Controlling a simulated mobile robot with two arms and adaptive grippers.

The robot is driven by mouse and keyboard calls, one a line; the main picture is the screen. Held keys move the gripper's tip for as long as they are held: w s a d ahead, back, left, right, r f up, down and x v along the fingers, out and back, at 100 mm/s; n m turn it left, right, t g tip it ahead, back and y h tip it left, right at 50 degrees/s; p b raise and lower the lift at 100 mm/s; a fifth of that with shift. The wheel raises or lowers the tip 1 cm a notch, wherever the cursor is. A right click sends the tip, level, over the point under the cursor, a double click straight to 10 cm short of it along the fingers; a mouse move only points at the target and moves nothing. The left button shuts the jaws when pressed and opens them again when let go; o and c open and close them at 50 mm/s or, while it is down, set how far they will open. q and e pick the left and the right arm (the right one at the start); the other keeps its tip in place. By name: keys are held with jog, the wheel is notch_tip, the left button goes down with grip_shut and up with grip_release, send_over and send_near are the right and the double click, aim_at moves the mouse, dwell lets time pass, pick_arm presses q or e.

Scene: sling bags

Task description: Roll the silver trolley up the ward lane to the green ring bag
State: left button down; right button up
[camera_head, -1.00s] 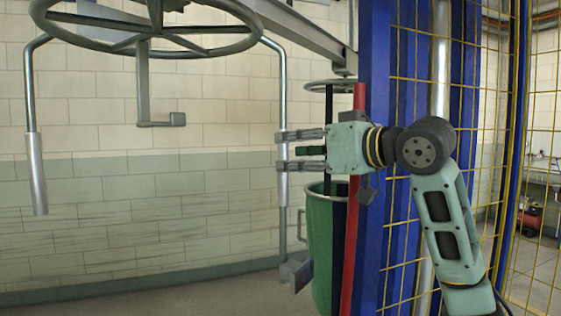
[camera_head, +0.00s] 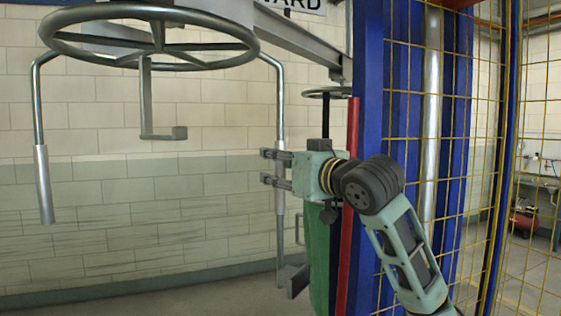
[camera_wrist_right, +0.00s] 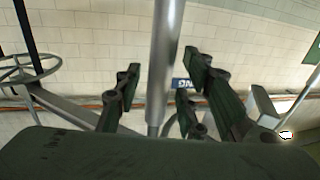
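The silver trolley (camera_head: 160,65) is a wheel-like ring with bent rods hanging from it, at upper left in the head view. My right gripper (camera_head: 266,167) is at its right-hand rod (camera_head: 279,100), with fingers apart on either side of it. In the right wrist view the rod (camera_wrist_right: 165,65) stands between the spread fingers with gaps visible. A green bag (camera_head: 318,262) hangs behind my right wrist, partly hidden by my arm and a red bar. A dark ring (camera_head: 325,92) is above it. My left gripper is out of view.
A grey overhead rail (camera_head: 305,50) runs above toward a blue post (camera_head: 370,100). A red bar (camera_head: 347,245) stands beside the post. Yellow wire mesh (camera_head: 480,120) fills the right side. A sign ending in "ARD" (camera_head: 297,4) hangs at top. Floor at lower left is clear.

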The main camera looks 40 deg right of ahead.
jog(key=shift+w+d+f, duration=0.1)
jog(key=shift+c, duration=0.5)
grip_shut()
